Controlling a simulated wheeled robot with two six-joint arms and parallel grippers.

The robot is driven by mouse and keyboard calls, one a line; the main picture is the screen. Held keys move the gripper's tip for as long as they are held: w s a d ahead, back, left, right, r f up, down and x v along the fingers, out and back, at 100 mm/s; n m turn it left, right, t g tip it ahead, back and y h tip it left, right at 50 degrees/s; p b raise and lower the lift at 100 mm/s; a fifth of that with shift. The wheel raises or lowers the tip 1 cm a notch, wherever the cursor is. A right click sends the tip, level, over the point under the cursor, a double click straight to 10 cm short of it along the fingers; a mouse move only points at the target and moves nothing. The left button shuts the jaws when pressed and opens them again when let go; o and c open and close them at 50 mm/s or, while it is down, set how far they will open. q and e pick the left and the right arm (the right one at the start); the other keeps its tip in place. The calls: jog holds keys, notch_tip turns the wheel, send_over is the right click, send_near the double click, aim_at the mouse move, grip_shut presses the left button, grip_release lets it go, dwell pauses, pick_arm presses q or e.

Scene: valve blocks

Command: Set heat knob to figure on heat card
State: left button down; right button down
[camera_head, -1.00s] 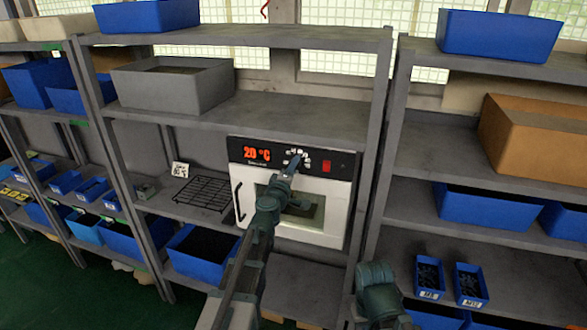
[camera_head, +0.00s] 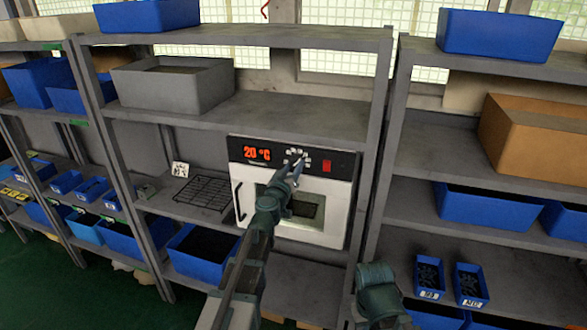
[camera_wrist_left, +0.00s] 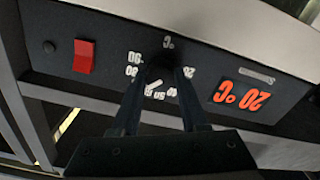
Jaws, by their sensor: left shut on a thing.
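The oven (camera_head: 340,213) with a white front stands on the middle shelf. Its dark panel has an orange display (camera_head: 257,154) reading 20 °C. The heat knob (camera_wrist_left: 158,72) is dark and sits inside a ring of white figures, seen upside down in the left wrist view. My left gripper (camera_head: 297,164) is shut on the knob, with a finger on each side; the fingers hide much of the knob and some figures. The heat card (camera_head: 180,169) is a small white card behind the wire rack; its figure is too small to read. My right gripper is not in view.
A red switch (camera_head: 327,168) is on the panel, right of the knob; it also shows in the left wrist view (camera_wrist_left: 83,57). A wire rack (camera_head: 205,192) lies left of the oven. Blue bins (camera_head: 195,255) fill the lower shelves. A grey bin (camera_head: 172,85) stands above.

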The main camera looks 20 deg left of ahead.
pick_arm(q)
jog(key=m, duration=0.5)
jog(key=shift+m, duration=0.7)
jog(key=shift+c, duration=2.1)
grip_release()
